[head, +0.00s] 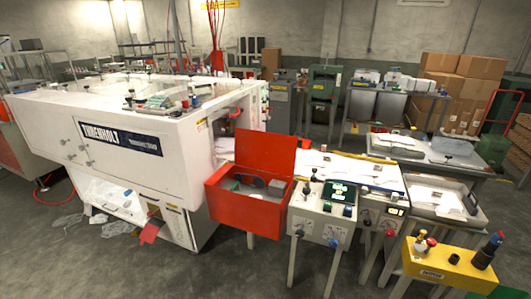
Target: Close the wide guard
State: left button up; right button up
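A wide red lid (277,152), which looks like the wide guard, stands raised at the back of an open red box (247,212) in the middle of the head view. The box's inside shows, with grey and dark round parts in it. The box sits against the right end of a large white machine (100,150). Neither of my grippers is in view, so nothing of mine is seen touching the lid.
A control panel with a green display (325,210) stands right of the red box. A yellow block with bottles (450,267) is at the front right. Cardboard boxes (480,75) are stacked behind. Grey floor (100,270) is open at the front left.

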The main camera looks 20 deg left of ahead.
aim_at(280, 158)
jog(key=i+u, duration=0.1)
jog(key=i, duration=1.15)
